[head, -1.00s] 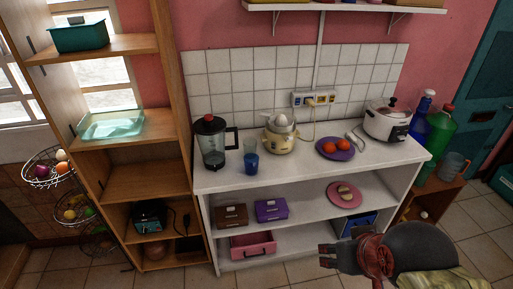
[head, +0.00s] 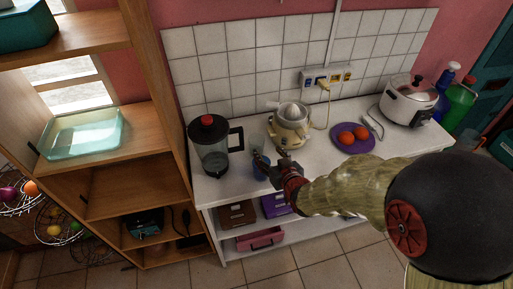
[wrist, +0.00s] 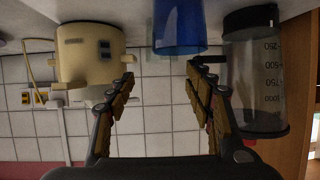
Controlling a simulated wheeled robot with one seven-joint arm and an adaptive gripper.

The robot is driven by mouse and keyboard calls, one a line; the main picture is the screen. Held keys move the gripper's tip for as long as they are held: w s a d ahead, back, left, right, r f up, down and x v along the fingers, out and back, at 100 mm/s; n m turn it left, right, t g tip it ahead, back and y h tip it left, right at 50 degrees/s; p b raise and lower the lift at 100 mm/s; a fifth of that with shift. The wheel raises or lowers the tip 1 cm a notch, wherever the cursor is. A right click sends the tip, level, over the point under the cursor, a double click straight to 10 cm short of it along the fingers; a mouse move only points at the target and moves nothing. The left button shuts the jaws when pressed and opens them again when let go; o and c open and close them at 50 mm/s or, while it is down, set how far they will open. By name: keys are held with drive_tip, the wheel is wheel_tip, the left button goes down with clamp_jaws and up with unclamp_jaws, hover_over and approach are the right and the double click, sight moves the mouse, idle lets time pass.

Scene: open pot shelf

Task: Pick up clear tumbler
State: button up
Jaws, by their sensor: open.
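A blue cup (head: 261,173) stands on the white counter near its front left, partly covered by my gripper (head: 270,157). In the wrist view, which is upside down, the blue cup (wrist: 180,30) lies ahead between the fingers, slightly right of centre. My gripper (wrist: 160,72) is open and empty, its fingers apart on either side.
A blender (head: 213,145) stands close left of the cup, and a cream juicer (head: 289,125) behind right. A purple plate (head: 368,143) with orange fruit and a white cooker (head: 408,102) stand farther right. A wooden shelf (head: 125,175) rises at left.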

drive_tip(key=b, duration=0.2)
approach(254, 138)
drive_tip(key=shift+w, duration=0.2)
drive_tip(key=b+x, duration=0.1)
drive_tip(key=x, duration=0.3)
drive_tip(key=shift+a+f, duration=0.1)
drive_tip(key=shift+f, duration=0.05)
drive_tip(key=shift+w+a, duration=0.1)
drive_tip(key=shift+w, duration=0.3)
drive_tip(key=c, duration=0.3)
drive_tip(key=c, duration=0.7)
